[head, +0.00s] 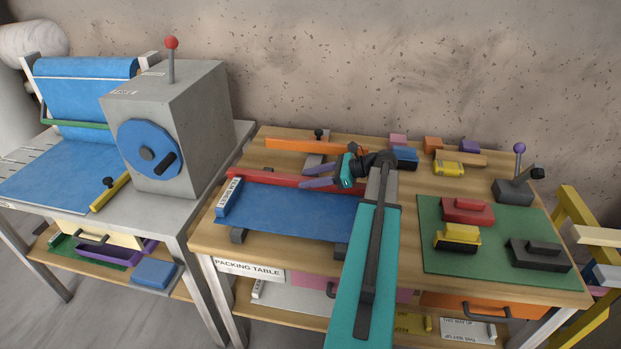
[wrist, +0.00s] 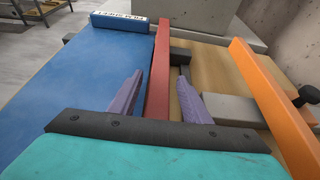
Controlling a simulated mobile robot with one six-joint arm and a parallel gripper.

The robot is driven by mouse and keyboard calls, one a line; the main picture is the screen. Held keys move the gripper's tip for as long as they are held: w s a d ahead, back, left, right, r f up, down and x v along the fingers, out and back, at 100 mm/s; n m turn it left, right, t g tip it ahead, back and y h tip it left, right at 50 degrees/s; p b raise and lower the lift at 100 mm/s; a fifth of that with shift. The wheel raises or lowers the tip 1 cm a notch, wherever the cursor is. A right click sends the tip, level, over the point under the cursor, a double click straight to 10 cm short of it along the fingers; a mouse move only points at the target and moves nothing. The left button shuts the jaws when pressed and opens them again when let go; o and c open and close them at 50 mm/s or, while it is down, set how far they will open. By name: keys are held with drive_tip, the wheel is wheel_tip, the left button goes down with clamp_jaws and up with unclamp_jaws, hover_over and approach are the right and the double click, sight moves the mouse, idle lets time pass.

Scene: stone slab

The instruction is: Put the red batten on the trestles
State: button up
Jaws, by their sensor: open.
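The red batten (head: 268,180) lies along the back edge of a blue sheet (head: 285,208) on the packing table. In the wrist view the batten (wrist: 161,58) runs away from me between my purple fingers. My gripper (head: 306,176) is open, with one finger on each side of the batten; the wrist view shows my gripper (wrist: 159,78) with gaps beside it. Dark grey supports, likely the trestles, show at the sheet's front: a left one (head: 238,236) and a right one (head: 341,250). Whether the batten bears on them is hidden.
An orange bar (head: 305,145) lies behind the batten, near a black knob (head: 318,133). A blue "FILM SHEET" block (head: 229,197) sits at the sheet's left end. A grey machine (head: 190,120) stands left. A green mat (head: 447,262) with several coloured blocks lies right.

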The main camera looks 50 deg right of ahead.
drive_tip(key=shift+r, duration=0.1)
drive_tip(key=b+v, duration=0.2)
drive_tip(key=v, duration=1)
drive_tip(key=shift+r, duration=0.15)
drive_tip(key=shift+o, duration=0.4)
drive_tip(key=shift+a, duration=0.15)
